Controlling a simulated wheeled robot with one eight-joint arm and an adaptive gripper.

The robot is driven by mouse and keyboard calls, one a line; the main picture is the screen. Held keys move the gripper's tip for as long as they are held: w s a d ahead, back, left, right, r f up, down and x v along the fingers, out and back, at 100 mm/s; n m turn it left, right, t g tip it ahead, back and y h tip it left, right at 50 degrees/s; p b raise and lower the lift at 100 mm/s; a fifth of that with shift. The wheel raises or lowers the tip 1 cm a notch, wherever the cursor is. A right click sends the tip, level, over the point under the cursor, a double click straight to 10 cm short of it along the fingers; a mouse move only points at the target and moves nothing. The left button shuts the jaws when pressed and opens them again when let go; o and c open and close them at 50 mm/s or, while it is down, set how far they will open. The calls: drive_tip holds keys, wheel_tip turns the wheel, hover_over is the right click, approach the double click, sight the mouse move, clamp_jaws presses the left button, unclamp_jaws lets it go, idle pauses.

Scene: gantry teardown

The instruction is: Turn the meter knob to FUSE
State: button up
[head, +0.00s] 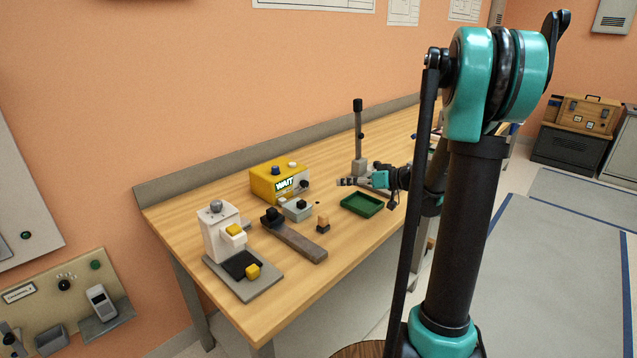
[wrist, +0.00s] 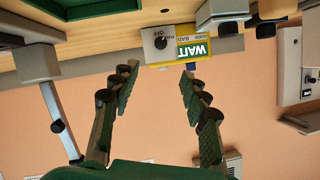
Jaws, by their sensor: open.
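The meter is a yellow box (head: 270,183) with a lit WAIT screen, standing on the bench in the head view. In the wrist view the meter's yellow face (wrist: 196,42) appears upside down. Its black knob (wrist: 161,43) sits on a pale panel beside the WAIT screen, close to an OFF label. The knob's pointer is too small to read surely. My gripper (head: 343,182) is to the right of the meter in the head view. In the wrist view my gripper (wrist: 160,74) is open and empty, its fingers pointing toward the meter, apart from the knob.
A small grey box with a black top (head: 298,208) stands in front of the meter. A green tray (head: 362,205) lies below my gripper, near an upright stand (head: 358,135). A white press (head: 218,235), a dark bar (head: 295,240) and a small wooden block (head: 323,224) occupy the bench's front.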

approach(307, 185)
drive_tip(key=x, duration=0.8)
drive_tip(key=shift+w+a, duration=0.2)
drive_tip(key=shift+a, duration=0.1)
drive_tip(key=shift+c, duration=0.2)
clamp_jaws()
drive_tip(key=shift+w+d+m+g+y, duration=0.1)
drive_tip(key=shift+m+g+y, duration=0.35)
drive_tip(key=shift+m, duration=0.45)
drive_tip(key=shift+f+m+g+y, duration=0.1)
drive_tip(key=shift+m+g+y, duration=0.15)
drive_tip(key=shift+m+y, duration=0.6)
